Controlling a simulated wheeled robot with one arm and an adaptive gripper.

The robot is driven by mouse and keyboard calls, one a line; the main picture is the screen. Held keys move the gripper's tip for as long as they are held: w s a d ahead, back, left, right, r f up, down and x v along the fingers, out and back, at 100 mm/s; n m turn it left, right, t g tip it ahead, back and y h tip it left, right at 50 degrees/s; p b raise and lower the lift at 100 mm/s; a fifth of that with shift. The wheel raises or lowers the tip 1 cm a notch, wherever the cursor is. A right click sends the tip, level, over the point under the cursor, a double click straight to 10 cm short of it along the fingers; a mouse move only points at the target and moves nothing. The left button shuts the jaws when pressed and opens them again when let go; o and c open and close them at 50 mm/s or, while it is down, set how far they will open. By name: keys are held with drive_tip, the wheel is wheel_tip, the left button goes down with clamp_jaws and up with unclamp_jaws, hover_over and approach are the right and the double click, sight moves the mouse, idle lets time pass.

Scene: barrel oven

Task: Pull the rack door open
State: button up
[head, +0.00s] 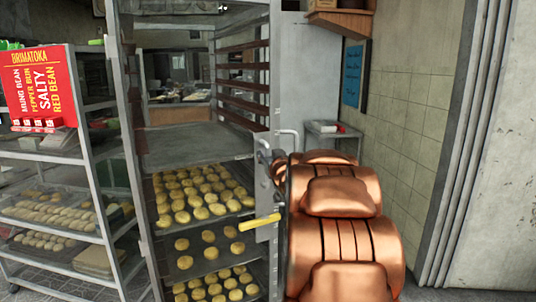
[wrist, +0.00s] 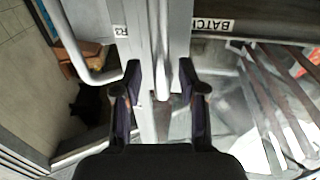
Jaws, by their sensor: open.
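The rack (head: 195,142) is a tall metal frame with trays of round buns in its lower part and dark shelf rails above. Its door edge shows as a grey upright in the head view, beside my copper arm. In the wrist view a vertical metal bar (wrist: 160,40), which looks like the door handle, runs between the two fingers of my gripper (wrist: 160,92). The fingers stand apart on either side of the bar; I cannot tell whether they touch it. In the head view my gripper (head: 270,167) is small and partly hidden by the arm.
A second bent handle (wrist: 92,62) lies left of my gripper in the wrist view. A yellow handle (head: 260,221) sticks out below the gripper. A shelf cart with a red sign (head: 40,88) stands at left. A tiled wall (head: 405,110) is at right.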

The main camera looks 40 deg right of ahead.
drive_tip(key=shift+w+d+r, duration=0.1)
drive_tip(key=shift+w+d, duration=0.1)
drive_tip(key=shift+w, duration=0.3)
clamp_jaws()
idle(0.4)
